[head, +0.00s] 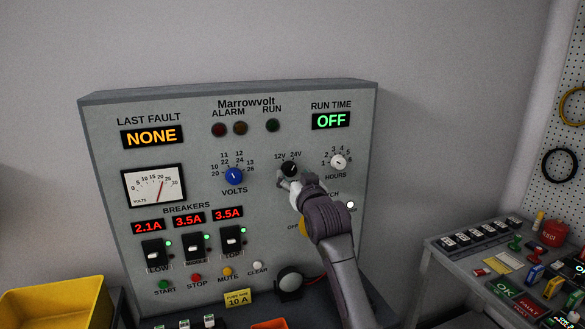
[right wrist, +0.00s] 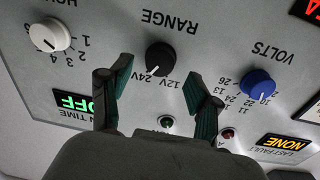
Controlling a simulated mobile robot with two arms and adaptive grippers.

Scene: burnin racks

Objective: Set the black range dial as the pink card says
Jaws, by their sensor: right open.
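The black range dial (head: 290,169) is on the grey panel, below the 12V and 24V marks. My right gripper (head: 289,184) is just below and in front of the dial. In the right wrist view its dark green fingers (right wrist: 158,78) are open, one on each side of the dial, with nothing held between them. I cannot make out a pink card. My left gripper is not in view.
The blue volts dial (head: 234,176) is left of the range dial, and the white hours dial (head: 338,161) is right. Breaker switches (head: 194,247) and buttons sit lower left. A yellow bin (head: 55,300) stands at left, a cluttered side table (head: 440,262) at right.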

